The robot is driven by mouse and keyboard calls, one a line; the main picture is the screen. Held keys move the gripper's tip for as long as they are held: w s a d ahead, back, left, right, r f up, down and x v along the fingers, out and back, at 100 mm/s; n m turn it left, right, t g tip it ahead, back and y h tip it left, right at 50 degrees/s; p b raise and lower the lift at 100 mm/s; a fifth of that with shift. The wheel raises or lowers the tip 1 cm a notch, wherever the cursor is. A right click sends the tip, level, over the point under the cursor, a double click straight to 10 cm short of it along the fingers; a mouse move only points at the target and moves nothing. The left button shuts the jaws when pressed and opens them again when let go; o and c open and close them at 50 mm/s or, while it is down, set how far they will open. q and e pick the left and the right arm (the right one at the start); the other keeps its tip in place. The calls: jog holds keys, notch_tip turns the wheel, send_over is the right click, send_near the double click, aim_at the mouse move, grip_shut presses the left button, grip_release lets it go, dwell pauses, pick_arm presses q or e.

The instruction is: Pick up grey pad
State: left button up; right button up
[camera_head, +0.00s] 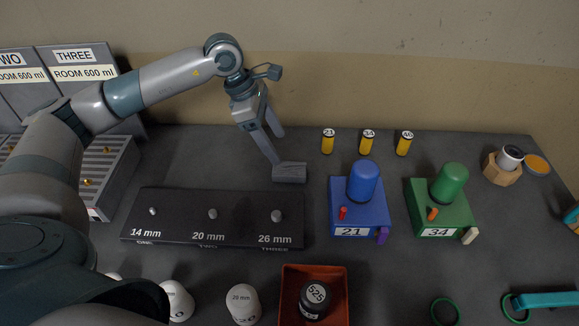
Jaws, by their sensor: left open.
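A small grey pad (289,173) lies on the dark table, behind the right end of the black peg block. My left gripper (277,149) is open above and just behind the pad, pointing down. Its nearer finger ends at the pad's back left edge; I cannot tell if they touch. The other finger is farther back, to the right. Nothing shows between the fingers. My right gripper is not in view.
The black peg block (180,232) is in front. A blue box (345,222) and a green box (455,219) stand right of the pad, with yellow cylinders (367,143) behind. A red tray (287,305) holds a black drum (314,301). Table left of the pad is clear.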

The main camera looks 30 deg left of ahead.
aim_at(288, 168)
pick_arm(q)
jog(key=shift+p+x, duration=0.4)
jog(key=shift+x, duration=0.8)
jog(key=shift+d+f, duration=0.15)
jog(key=shift+f, duration=0.4)
jog(key=shift+w+d+f+p, duration=0.1)
jog(key=shift+d+f+p, duration=0.15)
jog(key=shift+f+p, duration=0.45)
jog(key=p+x, duration=0.2)
jog(key=x, duration=0.1)
jog(key=shift+f, duration=0.35)
jog(key=shift+f+b, duration=0.2)
jog(key=shift+b, duration=0.25)
